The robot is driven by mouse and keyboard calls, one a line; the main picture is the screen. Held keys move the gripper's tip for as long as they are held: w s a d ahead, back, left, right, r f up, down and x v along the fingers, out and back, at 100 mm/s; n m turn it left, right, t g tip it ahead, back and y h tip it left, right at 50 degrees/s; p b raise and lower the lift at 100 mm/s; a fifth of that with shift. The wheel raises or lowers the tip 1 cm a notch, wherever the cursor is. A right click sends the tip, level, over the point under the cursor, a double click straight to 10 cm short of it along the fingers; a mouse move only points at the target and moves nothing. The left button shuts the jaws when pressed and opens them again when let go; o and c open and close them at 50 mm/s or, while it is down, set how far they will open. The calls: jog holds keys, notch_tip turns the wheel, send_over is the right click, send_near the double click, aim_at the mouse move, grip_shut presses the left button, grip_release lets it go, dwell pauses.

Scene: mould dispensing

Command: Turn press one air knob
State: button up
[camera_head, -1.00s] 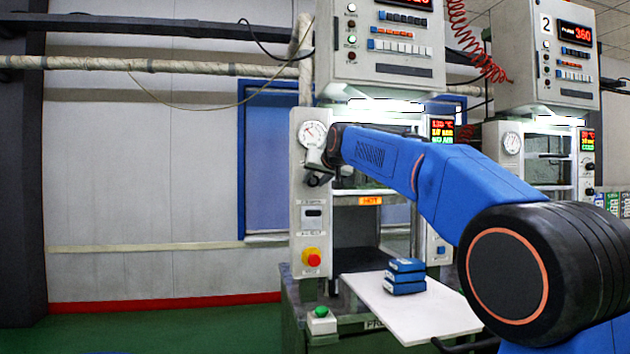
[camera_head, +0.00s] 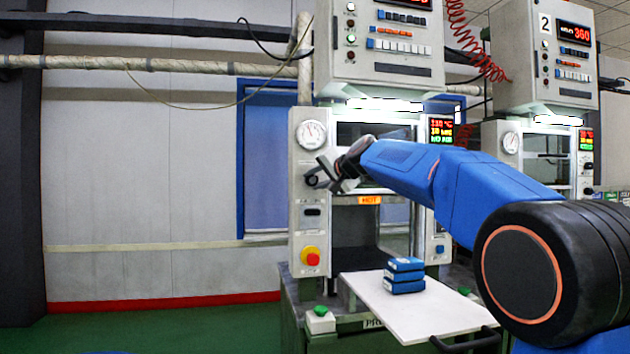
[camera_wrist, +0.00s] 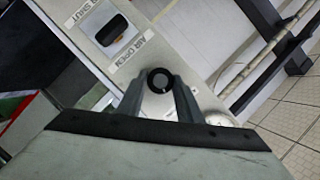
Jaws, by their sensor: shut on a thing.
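The round black air knob (camera_wrist: 160,80) sits on the pale front panel of the press in the wrist view, beside an "AIR OPEN" label. My gripper (camera_wrist: 160,91) has one finger on each side of the knob and is shut on it. In the head view my gripper (camera_head: 327,177) reaches the left panel of the nearer press (camera_head: 297,225), just below its round dial gauge (camera_head: 312,134). There the fingers and wrist partly hide the knob.
A black rocker switch (camera_wrist: 112,30) is close to the knob. A red button (camera_head: 312,259) is lower on the panel. Blue blocks (camera_head: 405,263) are stacked on a white plate (camera_head: 388,308) before the press. A second press (camera_head: 510,170) stands at right.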

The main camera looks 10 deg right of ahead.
jog(key=shift+m, duration=0.5)
jog(key=o, duration=1)
jog(key=shift+o, duration=0.2)
jog(key=shift+s, duration=0.1)
jog(key=v, duration=1.7)
jog(key=shift+d+f, duration=0.3)
jog(key=shift+s, duration=0.1)
